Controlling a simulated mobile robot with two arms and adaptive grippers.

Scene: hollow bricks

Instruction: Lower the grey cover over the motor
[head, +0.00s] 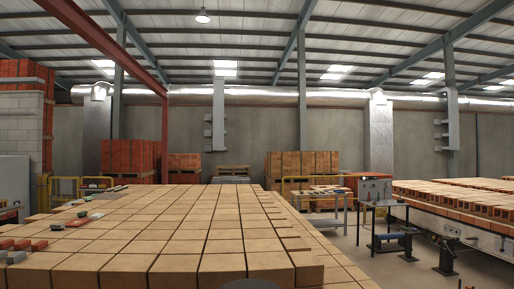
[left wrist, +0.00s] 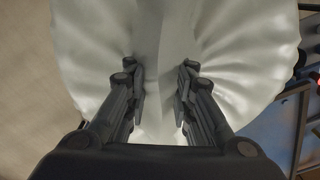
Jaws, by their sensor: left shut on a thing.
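The grey cover (left wrist: 225,40) fills most of the left wrist view as a wide, pale, fluted shell with a ridge in its middle. My left gripper (left wrist: 160,88) is shut on that ridge, one dark finger on each side. The cover hides what lies beneath it. I cannot make out the motor in either view. Neither gripper shows in the head view, and my right gripper is in no view.
Stacked tan bricks (head: 185,240) fill the head view's foreground. In the left wrist view, dark frame bars (left wrist: 301,130) stand close to the cover's right edge.

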